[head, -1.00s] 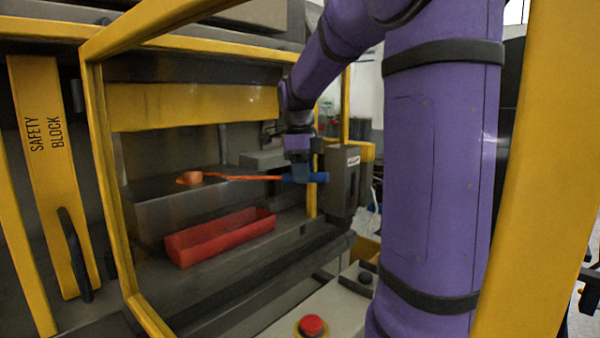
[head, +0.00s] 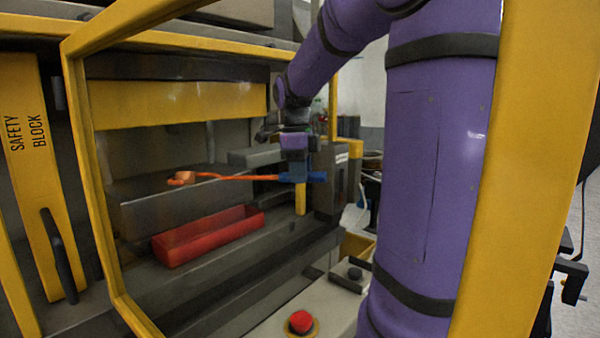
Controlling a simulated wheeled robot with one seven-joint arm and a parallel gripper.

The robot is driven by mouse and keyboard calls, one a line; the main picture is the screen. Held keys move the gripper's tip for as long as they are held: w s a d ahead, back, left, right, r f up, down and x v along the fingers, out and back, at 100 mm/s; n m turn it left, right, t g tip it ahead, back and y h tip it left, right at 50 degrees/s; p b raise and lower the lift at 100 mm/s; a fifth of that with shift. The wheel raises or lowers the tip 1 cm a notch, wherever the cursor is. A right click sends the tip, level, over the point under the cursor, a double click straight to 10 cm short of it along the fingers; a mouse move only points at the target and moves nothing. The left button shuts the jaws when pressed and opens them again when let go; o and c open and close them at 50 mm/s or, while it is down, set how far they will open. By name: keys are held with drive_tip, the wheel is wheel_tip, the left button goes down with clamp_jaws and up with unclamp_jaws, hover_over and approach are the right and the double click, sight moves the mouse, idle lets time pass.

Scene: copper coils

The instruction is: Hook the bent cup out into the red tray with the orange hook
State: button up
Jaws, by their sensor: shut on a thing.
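The small copper-orange cup (head: 181,179) sits on the grey block (head: 150,212) inside the press, close to the block's upper front edge. The orange hook (head: 235,177) runs level from my gripper leftward to the cup. Its far end overlaps the cup in the picture, and I cannot tell whether it is around, behind or only touching it. My gripper (head: 298,176) is shut on the hook's blue handle (head: 317,177), to the right of the cup. The red tray (head: 208,237) stands lower, in front of the block, and looks empty.
A yellow frame (head: 83,170) borders the press opening on the left, with a yellow bar (head: 180,104) above the block. A grey box (head: 330,185) stands right of my gripper. A red button (head: 301,321) is on the front panel.

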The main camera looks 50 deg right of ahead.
drive_tip(key=shift+s, duration=0.5)
drive_tip(key=shift+s+d, duration=0.1)
drive_tip(key=shift+s, duration=1.4)
drive_tip(key=shift+w+r, duration=0.4)
drive_tip(key=shift+r, duration=0.25)
idle(1.0)
drive_tip(key=shift+r, duration=2.75)
drive_tip(key=shift+s, duration=0.1)
